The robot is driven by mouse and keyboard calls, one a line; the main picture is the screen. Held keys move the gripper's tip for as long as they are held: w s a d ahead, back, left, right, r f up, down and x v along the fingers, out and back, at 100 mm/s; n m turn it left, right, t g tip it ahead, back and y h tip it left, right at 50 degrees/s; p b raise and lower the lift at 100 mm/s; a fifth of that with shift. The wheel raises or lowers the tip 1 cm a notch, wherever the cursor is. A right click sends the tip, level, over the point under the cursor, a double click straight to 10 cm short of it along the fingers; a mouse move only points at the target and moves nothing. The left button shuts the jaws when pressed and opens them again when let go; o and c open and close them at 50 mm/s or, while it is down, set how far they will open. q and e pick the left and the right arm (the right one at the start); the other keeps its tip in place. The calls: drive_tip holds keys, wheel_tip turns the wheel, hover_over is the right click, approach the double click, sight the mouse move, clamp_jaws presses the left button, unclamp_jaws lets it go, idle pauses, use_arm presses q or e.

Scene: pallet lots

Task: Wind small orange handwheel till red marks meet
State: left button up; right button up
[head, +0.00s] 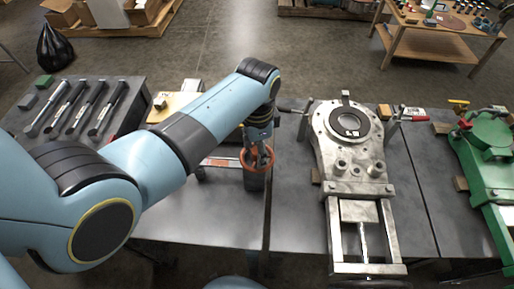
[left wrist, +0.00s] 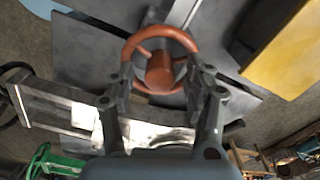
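The small orange handwheel (head: 247,164) sits upright-facing on a dark round body (head: 254,182) at the front edge of the middle table. My left gripper (head: 260,157) reaches down over it and hides part of its rim. In the left wrist view the orange wheel (left wrist: 158,68) shows its hub and spokes. My left gripper's fingers (left wrist: 161,72) are spread wide, one at each side of the rim. Whether they touch the rim is not clear. I cannot make out any red marks. My right gripper is in neither view.
A grey metal valve fixture (head: 347,160) with a dark side handle stands right of the wheel. A green machine (head: 485,150) is at far right. A dark block with several tools (head: 85,105) is at left. A yellow plate (head: 172,107) lies behind my arm.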

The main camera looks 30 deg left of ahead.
use_arm(q)
clamp_jaws()
drive_tip(key=shift+r+m+p, duration=0.2)
drive_tip(key=shift+m+p, duration=0.7)
drive_tip(key=shift+p, duration=0.2)
drive_tip(key=shift+m+p, duration=0.7)
drive_tip(key=m+p, duration=0.1)
drive_tip(key=m, duration=0.2)
drive_tip(key=shift+f+p, duration=0.1)
drive_tip(key=shift+p, duration=0.3)
drive_tip(key=shift+m+p, duration=0.35)
drive_tip(key=shift+m, duration=0.45)
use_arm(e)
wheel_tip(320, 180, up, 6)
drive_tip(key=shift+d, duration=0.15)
use_arm(q)
drive_tip(key=shift+f, duration=0.1)
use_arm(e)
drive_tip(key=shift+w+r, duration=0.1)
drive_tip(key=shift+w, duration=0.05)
use_arm(q)
unclamp_jaws()
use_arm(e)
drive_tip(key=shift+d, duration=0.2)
